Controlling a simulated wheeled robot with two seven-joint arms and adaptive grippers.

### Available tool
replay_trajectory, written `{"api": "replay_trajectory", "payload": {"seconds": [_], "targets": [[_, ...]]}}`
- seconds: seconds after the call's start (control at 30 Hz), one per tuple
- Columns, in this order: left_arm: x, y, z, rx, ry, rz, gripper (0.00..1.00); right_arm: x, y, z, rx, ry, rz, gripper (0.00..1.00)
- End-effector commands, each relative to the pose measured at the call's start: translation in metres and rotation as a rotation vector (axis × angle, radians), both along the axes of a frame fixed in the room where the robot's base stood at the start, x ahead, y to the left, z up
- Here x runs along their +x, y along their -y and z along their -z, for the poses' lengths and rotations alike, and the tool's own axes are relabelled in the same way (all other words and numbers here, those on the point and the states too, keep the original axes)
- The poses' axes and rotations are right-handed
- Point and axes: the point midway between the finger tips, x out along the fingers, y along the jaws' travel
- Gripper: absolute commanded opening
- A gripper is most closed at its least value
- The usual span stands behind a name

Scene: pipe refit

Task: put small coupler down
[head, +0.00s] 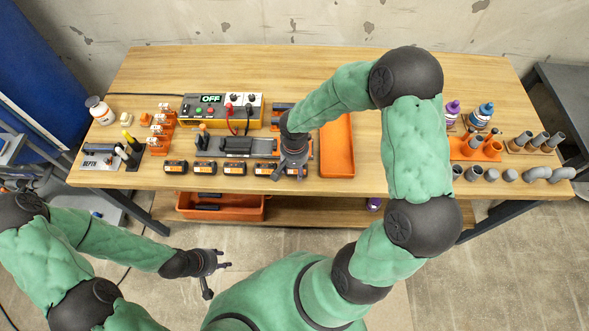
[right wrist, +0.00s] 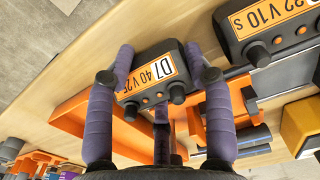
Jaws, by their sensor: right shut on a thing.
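The small coupler (right wrist: 155,75) is a black block with two round terminals and an orange label reading "D7 40 V 25". In the right wrist view it sits between the purple fingers of my right gripper (right wrist: 160,95), which is shut on it. In the head view my right gripper (head: 291,172) points down at the right end of the front row of labelled black couplers (head: 235,169) and mostly hides the held one. I cannot tell whether it touches the table. My left gripper (head: 218,278) is open and empty, over the floor before the table.
An orange tray (head: 337,148) lies just right of my right gripper. A neighbouring coupler (right wrist: 270,30) shows close by. Behind stands a control box (head: 222,110) with cables. Grey pipe pieces (head: 509,175) and bottles stand at right. An orange bin (head: 220,207) is below the tabletop.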

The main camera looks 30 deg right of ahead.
Motion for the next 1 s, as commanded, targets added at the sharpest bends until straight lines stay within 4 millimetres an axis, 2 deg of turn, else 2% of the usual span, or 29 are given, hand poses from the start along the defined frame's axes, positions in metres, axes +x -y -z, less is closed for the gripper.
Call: {"api": "replay_trajectory", "payload": {"seconds": [0.4, 0.43, 0.5, 0.87, 1.0], "targets": [[0.0001, -0.0001, 0.0052, 0.0, 0.0, 0.0, 0.4, 0.0005, 0.0001, 0.0058, 0.0, 0.002, 0.0, 0.19], [0.0001, 0.0, 0.0053, 0.0, 0.0, 0.0, 0.4, 0.0004, 0.0001, 0.0059, 0.0, 0.001, 0.0, 0.55], [0.0, 0.0, 0.0042, 0.0, 0.0, 0.0, 0.4, 0.0003, 0.0001, 0.0049, 0.0, 0.001, 0.0, 0.75], [0.0001, 0.0, 0.0035, 0.0, 0.0, 0.0, 0.4, 0.0002, 0.0, 0.0042, 0.0, 0.001, 0.0, 0.76], [0.0001, 0.0, -0.0021, 0.0, 0.0, 0.0, 0.4, 0.0008, 0.0002, -0.0033, -0.001, 0.003, 0.0, 0.76]]}}
